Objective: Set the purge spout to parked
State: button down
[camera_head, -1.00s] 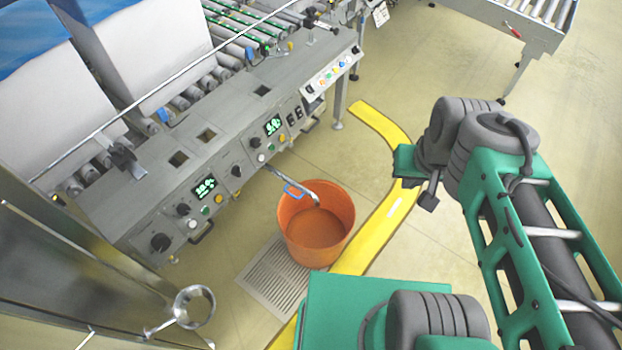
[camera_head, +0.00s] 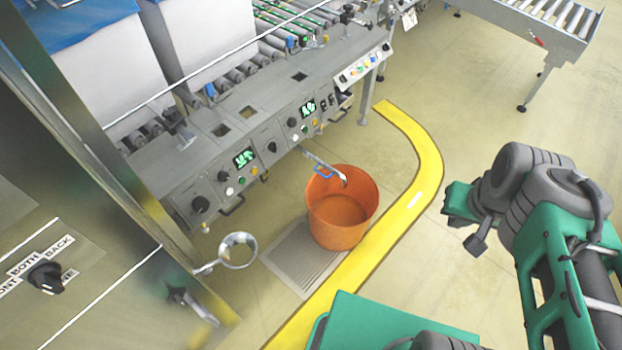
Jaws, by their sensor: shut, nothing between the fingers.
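The purge spout (camera_head: 334,172) is a thin metal tube with a blue grip (camera_head: 322,171). It sticks out from the front of the grey machine and slopes down, with its tip over the orange bucket (camera_head: 340,232). The bucket stands on the floor and looks empty apart from shading inside. My gripper (camera_head: 476,242) is at the right, well apart from the spout and the bucket, across the yellow floor line. It is small and dark in this view, shut and empty.
A control panel with knobs and green displays (camera_head: 245,158) runs along the machine's front. A floor grate (camera_head: 300,262) lies beside the bucket.

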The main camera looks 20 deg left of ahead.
aim_at(320, 161)
jog(key=u, duration=1.1)
jog(key=i, duration=0.85)
jog(key=z, duration=0.2)
jog(key=k, duration=1)
jog(key=z, duration=1.25)
jog(key=i, duration=0.95)
jog(key=u, duration=3.05)
jog(key=i, duration=0.45)
